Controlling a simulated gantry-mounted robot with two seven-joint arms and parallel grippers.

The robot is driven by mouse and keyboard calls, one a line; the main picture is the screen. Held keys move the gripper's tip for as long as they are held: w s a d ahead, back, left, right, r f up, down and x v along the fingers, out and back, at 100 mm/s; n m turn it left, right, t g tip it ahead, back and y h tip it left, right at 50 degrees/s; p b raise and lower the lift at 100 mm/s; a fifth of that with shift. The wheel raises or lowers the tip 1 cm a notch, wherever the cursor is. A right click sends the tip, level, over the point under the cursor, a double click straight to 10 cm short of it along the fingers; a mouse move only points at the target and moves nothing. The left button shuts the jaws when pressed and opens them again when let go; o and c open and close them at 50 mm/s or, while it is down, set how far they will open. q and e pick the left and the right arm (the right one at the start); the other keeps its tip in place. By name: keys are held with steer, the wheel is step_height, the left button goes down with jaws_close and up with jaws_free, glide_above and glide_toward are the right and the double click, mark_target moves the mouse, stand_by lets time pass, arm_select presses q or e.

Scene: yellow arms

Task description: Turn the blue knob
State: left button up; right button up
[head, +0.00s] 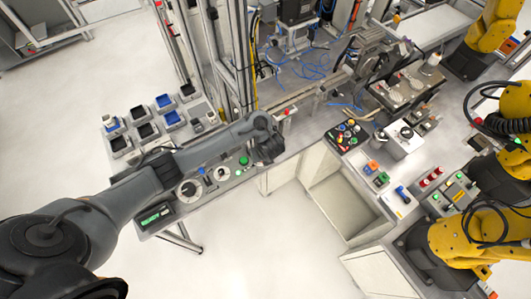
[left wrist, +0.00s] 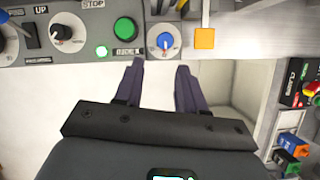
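The blue knob (left wrist: 165,42) sits on a white dial plate on the grey control panel (left wrist: 95,52), seen in the left wrist view right of a large green button. My left gripper (left wrist: 160,64) is open and empty. Its two dark fingers point at the panel, with the knob just beyond the fingertips and between them in the picture; I see no contact. In the head view my left gripper (head: 268,150) is over the panel's right end and seems to hide the knob. My right gripper is not in view.
The panel also carries a black dial (left wrist: 62,32), a green button (left wrist: 125,30) and a lit green lamp (left wrist: 101,51). An orange square (left wrist: 204,38) is right of the knob. Bins (head: 140,112) stand behind my arm. Yellow robot arms (head: 470,240) stand at the right.

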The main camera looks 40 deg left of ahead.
arm_select(q)
steer(key=b+x, duration=0.2)
steer(key=x, duration=0.1)
steer(key=b+x, duration=0.4)
steer(key=x, duration=0.1)
steer(key=shift+w+a+f, duration=0.15)
steer(key=shift+w+f, duration=0.1)
steer(key=shift+w, duration=0.2)
steer(key=shift+w+a+f+b, duration=0.2)
steer(key=shift+a+f+b, duration=0.1)
steer(key=shift+f, duration=0.35)
steer(key=shift+c, duration=0.5)
